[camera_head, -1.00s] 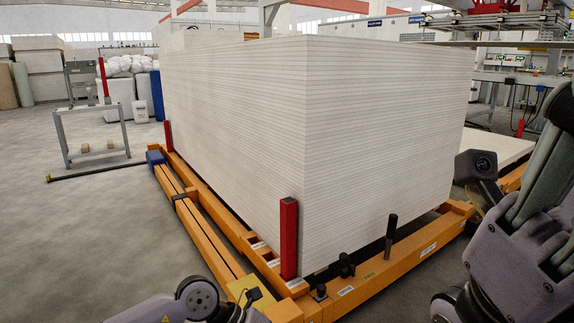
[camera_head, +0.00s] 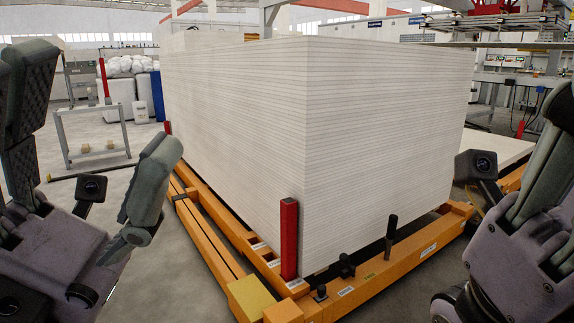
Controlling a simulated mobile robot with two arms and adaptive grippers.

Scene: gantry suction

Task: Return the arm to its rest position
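My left gripper (camera_head: 95,110) stands at the left side of the view, close to the camera. Its two grey padded fingers are spread apart with nothing between them, and the purple-grey arm comes in from the lower left. My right gripper (camera_head: 540,165) is at the right edge. One grey-green finger shows there, while the rest is cut off by the frame, so I cannot tell its opening. Both grippers appear in front of and to either side of the large stack of white boards (camera_head: 300,140), with no visible contact.
The stack sits on an orange frame (camera_head: 395,262) with a red post (camera_head: 289,238) and a black upright handle (camera_head: 391,228). A yellow block (camera_head: 250,297) is at the front corner. A grey metal stand (camera_head: 95,135) is at left on open floor.

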